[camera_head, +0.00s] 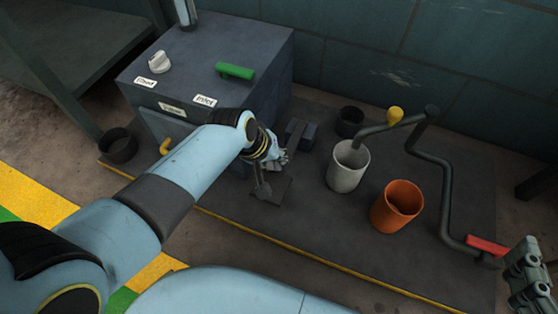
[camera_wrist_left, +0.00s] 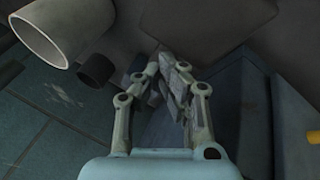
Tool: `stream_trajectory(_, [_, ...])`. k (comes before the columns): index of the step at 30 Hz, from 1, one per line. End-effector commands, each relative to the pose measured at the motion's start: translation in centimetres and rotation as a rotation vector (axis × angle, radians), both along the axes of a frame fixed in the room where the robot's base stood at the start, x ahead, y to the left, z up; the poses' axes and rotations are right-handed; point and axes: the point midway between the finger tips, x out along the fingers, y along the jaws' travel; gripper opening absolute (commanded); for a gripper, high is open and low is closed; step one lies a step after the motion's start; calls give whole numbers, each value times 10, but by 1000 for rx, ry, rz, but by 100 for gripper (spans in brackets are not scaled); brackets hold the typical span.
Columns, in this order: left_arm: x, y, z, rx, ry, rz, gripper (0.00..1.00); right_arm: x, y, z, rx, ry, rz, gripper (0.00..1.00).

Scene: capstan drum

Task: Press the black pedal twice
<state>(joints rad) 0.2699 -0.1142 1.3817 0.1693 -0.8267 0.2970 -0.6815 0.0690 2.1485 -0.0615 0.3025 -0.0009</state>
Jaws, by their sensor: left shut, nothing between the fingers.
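The black pedal appears as a dark flat plate (camera_head: 274,190) low on the platform, in front of the grey cabinet. A dark arm and block rise behind it, and my gripper hides part of the join. My left gripper (camera_head: 281,157) is just above and behind the plate, shut and empty. I cannot tell whether it touches the pedal. In the left wrist view its fingers (camera_wrist_left: 166,72) converge, with dark surfaces behind them. My right gripper (camera_head: 530,272) is at the right edge, partly cut off, and its opening is unclear.
The cabinet (camera_head: 205,65) has a green handle (camera_head: 235,71) and white knob (camera_head: 159,62). A grey cup (camera_head: 347,170), an orange cup (camera_head: 392,212) and a black cup (camera_head: 349,122) stand right of the pedal.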

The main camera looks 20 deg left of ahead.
Motion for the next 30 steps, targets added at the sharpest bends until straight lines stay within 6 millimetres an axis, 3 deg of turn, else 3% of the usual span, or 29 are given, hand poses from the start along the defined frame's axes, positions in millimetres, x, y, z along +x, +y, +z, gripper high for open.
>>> stream_trajectory(30, [-6, 0, -15, 1, 8, -1, 0, -2, 0, -9, 0, 11, 0, 44])
